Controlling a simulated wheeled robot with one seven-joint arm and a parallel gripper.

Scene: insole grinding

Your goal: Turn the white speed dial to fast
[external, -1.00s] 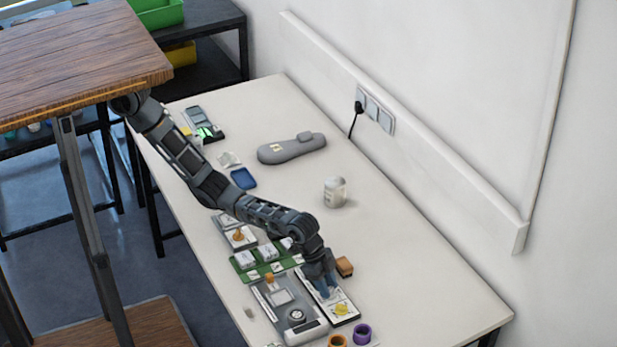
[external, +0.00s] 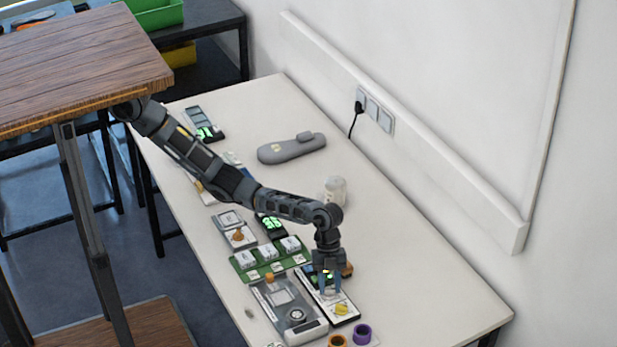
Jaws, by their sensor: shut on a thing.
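My gripper (external: 330,291) points down over the narrow white panel with a black edge (external: 349,319) near the front of the table. Its blue-grey fingers are shut at the panel's surface, behind the yellow knob (external: 341,309). The white speed dial itself cannot be made out; the fingers cover the spot where they close, and they appear to be shut on it. The dial's setting cannot be read.
A grey unit with a round dial (external: 297,315) lies just left of the panel. A green board with white blocks (external: 246,260) is behind it. Orange (external: 337,341) and purple (external: 362,333) rings stand in front. A grey insole-shaped thing (external: 291,149) lies farther back. The table's right side is clear.

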